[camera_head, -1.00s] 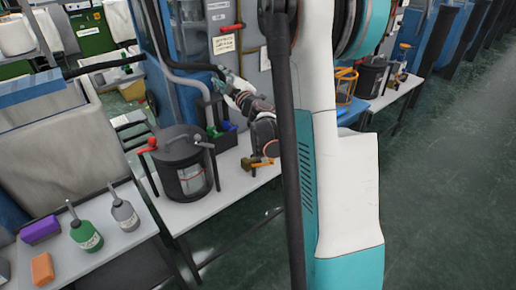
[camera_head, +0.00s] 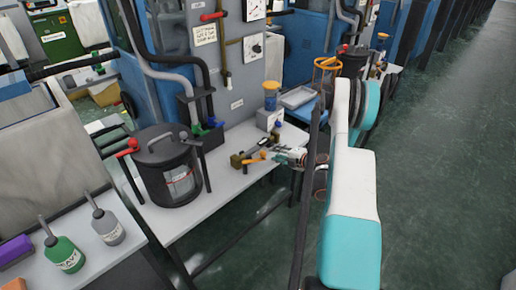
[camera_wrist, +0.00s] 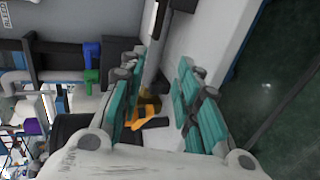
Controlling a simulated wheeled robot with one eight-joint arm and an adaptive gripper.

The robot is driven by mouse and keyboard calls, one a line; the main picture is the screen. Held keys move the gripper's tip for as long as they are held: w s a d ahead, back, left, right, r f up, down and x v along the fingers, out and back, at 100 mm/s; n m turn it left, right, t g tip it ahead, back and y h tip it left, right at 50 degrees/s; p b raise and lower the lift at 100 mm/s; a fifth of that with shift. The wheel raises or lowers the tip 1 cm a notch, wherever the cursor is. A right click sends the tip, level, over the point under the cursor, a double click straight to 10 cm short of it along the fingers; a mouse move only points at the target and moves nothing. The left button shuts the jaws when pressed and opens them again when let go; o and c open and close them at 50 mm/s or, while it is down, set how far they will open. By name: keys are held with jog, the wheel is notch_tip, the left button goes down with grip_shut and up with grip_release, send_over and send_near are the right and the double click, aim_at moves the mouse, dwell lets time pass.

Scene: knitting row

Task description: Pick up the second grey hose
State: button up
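A grey hose (camera_head: 153,72) comes off the blue machine, bends and drops into a dark box on the bench. A darker hose (camera_head: 182,60) runs beside it into the same box. I cannot tell which counts as second. My gripper (camera_head: 283,157) is to the right of both hoses, over the bench next to an orange-handled brass valve (camera_head: 256,157). In the wrist view my gripper (camera_wrist: 158,105) has its teal fingers apart, with the orange handle (camera_wrist: 148,118) showing beyond the gap and nothing held. A pale grey tube shows at the left there (camera_wrist: 24,76).
The dark box (camera_head: 188,106) has green (camera_head: 197,130) and blue (camera_head: 213,122) handles. A dark lidded pot (camera_head: 168,172) stands at the front of the bench. Green floor is open at right.

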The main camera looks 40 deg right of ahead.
aim_at(259, 148)
jog(key=b+x, duration=0.1)
jog(key=x, duration=0.5)
jog(key=shift+b, duration=0.4)
jog(key=shift+b+x, duration=1.35)
jog(key=shift+x, duration=1.5)
jog(key=shift+a+r, duration=0.1)
jog(key=shift+r, duration=0.1)
grip_shut()
